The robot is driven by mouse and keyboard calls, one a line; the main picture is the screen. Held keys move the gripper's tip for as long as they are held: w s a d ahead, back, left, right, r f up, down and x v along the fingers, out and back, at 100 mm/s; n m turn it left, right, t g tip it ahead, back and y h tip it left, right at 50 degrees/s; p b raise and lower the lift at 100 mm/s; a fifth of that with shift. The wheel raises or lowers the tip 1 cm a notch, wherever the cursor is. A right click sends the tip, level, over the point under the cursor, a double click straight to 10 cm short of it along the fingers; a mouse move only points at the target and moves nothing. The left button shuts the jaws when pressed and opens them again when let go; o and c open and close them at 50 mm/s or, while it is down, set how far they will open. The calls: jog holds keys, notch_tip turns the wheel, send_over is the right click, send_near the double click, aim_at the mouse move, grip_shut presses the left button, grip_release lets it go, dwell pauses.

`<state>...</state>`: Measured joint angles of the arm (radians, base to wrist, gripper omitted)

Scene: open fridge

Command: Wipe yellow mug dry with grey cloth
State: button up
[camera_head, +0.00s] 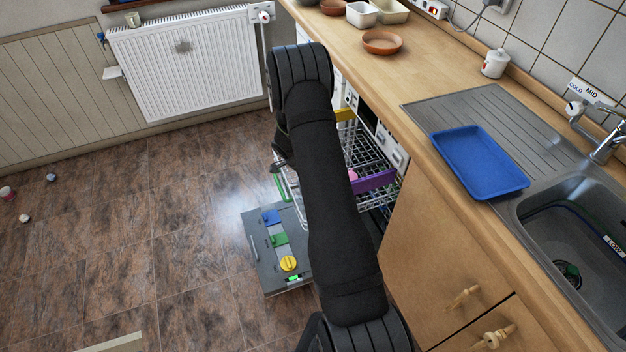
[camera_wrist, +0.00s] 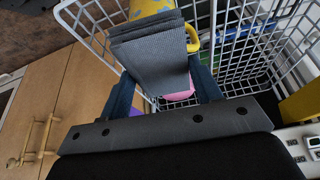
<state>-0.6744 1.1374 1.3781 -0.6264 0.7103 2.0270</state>
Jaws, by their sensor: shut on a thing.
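In the wrist view my gripper (camera_wrist: 163,78) is shut on a folded grey cloth (camera_wrist: 152,58), which sticks out ahead of the fingers. A yellow mug (camera_wrist: 147,7) with pale blue spots shows at the top edge, just beyond the cloth. Its yellow handle (camera_wrist: 193,40) is to the right of the cloth. The cloth covers part of the mug, and I cannot tell whether they touch. The mug is over or in a white wire rack (camera_wrist: 233,75). In the head view my arm hides the mug and the cloth.
An open appliance door (camera_head: 257,244) with coloured knobs lies low over the floor, by pulled-out wire racks (camera_head: 362,146). A purple item (camera_head: 373,181) and a pink item (camera_wrist: 180,95) are at the rack. A blue tray (camera_head: 478,160) lies on the drainer beside the sink.

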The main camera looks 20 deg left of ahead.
jog(key=shift+s+a, duration=0.4)
jog(key=shift+a, duration=0.25)
jog(key=shift+w+d, duration=0.4)
jog(key=shift+d, duration=0.25)
jog(key=shift+w+d, duration=0.35)
jog(key=shift+d, duration=0.25)
jog(key=s+a, duration=0.1)
jog(key=a, duration=0.1)
jog(key=shift+s+a, duration=0.35)
jog(key=shift+a, duration=0.05)
jog(key=w+d, duration=0.1)
jog(key=d, duration=0.1)
jog(key=shift+w+d, duration=0.35)
jog(key=shift+d, duration=0.05)
jog(key=shift+s+a+r, duration=0.1)
jog(key=shift+s+a, duration=0.35)
jog(key=shift+a, duration=0.25)
jog(key=shift+s+a, duration=0.4)
jog(key=shift+a, duration=0.3)
jog(key=shift+w+d, duration=0.45)
jog(key=shift+d, duration=0.35)
jog(key=shift+w+d, duration=0.45)
jog(key=shift+d, duration=0.3)
jog(key=shift+a+r, duration=0.15)
jog(key=shift+r, duration=3.5)
